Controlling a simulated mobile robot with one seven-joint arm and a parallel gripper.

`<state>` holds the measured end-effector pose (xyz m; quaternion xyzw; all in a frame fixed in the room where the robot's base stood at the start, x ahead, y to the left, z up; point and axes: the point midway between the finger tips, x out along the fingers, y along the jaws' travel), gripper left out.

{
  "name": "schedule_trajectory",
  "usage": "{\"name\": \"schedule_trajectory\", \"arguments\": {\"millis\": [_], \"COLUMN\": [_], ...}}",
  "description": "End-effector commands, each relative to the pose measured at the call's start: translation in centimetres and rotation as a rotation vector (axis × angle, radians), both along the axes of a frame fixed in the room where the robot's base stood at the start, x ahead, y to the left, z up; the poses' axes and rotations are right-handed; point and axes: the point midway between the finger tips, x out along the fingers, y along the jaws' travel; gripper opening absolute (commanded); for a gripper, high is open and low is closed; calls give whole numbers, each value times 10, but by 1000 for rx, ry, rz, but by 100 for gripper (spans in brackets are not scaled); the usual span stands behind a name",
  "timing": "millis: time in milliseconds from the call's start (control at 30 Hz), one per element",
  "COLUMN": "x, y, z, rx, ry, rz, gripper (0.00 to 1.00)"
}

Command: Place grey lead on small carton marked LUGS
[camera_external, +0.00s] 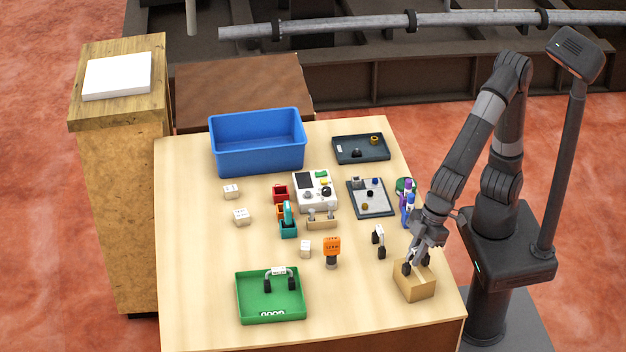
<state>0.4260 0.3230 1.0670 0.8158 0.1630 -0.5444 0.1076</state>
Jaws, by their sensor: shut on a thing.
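My gripper (414,258) is shut on a small grey lead with dark end plugs (406,269), at the front right of the table. The lead is right at the top of a small brown carton (416,287); I cannot tell whether its plugs touch the carton. My fingers hide much of the lead. The carton stands near the table's right edge, and no marking on it can be read from here.
An orange block tool (332,249) stands to the left. A green tray (250,312) holds another lead. A blue bin (258,157), dark trays and a white device (318,190) are farther back.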

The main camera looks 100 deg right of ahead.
Motion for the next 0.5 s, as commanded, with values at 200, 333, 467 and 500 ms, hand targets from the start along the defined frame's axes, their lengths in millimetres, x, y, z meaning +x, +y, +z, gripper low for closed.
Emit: {"name": "schedule_trajectory", "arguments": {"millis": [200, 333, 467, 500], "x": [0, 0, 0, 0], "y": [0, 0, 0, 0], "z": [-3, -3, -3, -3], "rx": [0, 0, 0, 0], "ry": [0, 0, 0, 0], "rz": [0, 0, 0, 0], "gripper": [23, 34, 35, 35]}}
